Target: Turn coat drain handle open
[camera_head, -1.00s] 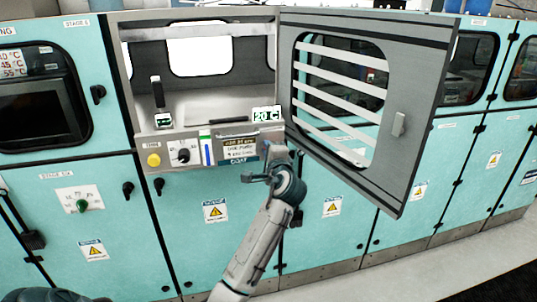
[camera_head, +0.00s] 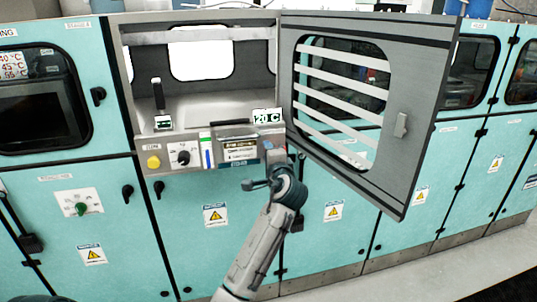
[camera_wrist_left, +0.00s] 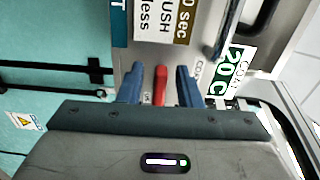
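A red handle (camera_wrist_left: 160,86), which looks like the coat drain handle, sticks out of the grey panel in the left wrist view. My left gripper (camera_wrist_left: 159,84) is open, with one blue finger on each side of the handle and a small gap showing on both sides. In the head view, my left gripper (camera_head: 277,163) is at the lower right of the grey control panel (camera_head: 208,178), beside the dark label plate. There the handle is hidden behind the gripper and wrist. My right gripper is not in view.
An open grey door (camera_head: 418,150) with a slatted window hangs to the right, above and beside my left arm. A 20 C display (camera_head: 267,116) is just above the gripper. A yellow button (camera_head: 154,162) and a black knob (camera_head: 184,155) are on the panel's left.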

